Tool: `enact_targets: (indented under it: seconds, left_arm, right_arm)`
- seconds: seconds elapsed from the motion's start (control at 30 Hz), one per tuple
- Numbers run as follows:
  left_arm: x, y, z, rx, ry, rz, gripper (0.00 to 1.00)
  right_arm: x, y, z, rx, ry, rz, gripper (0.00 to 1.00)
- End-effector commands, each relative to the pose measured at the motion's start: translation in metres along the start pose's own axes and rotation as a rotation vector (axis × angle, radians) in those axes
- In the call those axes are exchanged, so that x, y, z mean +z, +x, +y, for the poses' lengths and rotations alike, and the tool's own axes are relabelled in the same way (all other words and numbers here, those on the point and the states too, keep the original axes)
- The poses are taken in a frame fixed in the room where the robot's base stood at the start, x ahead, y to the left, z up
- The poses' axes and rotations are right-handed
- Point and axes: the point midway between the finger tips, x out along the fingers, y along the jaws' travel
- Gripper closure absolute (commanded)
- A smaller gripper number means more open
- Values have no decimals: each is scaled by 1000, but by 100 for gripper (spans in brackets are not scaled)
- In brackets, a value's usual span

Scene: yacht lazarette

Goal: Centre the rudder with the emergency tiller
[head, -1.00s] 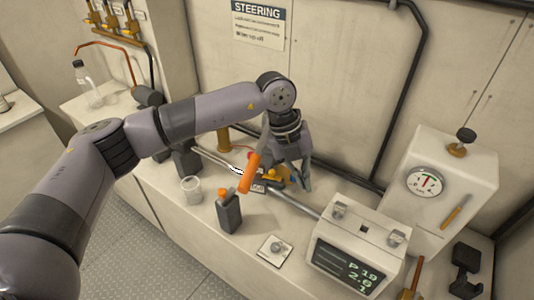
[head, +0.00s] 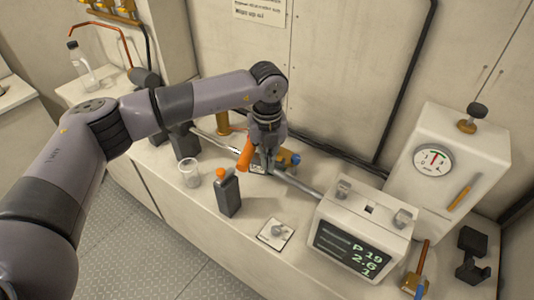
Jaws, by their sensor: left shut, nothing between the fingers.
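The emergency tiller appears to be the bar with the orange grip (head: 245,156), leaning up over the middle of the bench; its upper part is hidden behind my left gripper. My left gripper (head: 266,170) points down, shut and empty, just right of the orange grip; I cannot tell whether they touch. A long grey rod (head: 298,184) runs behind and below the gripper towards the display box. The display box (head: 347,250) reads P 19, 2.6 and 1 in green. My right gripper is not in view.
A grey bottle with an orange cap (head: 228,194) and a clear cup (head: 190,173) stand in front of the tiller. A small plate with a knob (head: 276,233) lies left of the display box. A gauge box (head: 440,185) and black bracket (head: 473,258) stand at right.

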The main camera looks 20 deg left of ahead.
Motion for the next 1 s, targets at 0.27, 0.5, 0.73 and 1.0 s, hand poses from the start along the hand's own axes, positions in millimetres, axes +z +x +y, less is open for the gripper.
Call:
enact_targets:
  seconds: [0.27,0.5,0.73,1.0]
  left_arm:
    - [0,2,0,-1,1,0,100]
    - [2,2,4,-1,0,0,100]
    - [6,2,12,-2,1,0,100]
    - [11,2,22,-2,0,0,100]
  right_arm:
    - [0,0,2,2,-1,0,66]
    - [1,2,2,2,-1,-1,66]
    - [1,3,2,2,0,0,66]
    - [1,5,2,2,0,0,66]
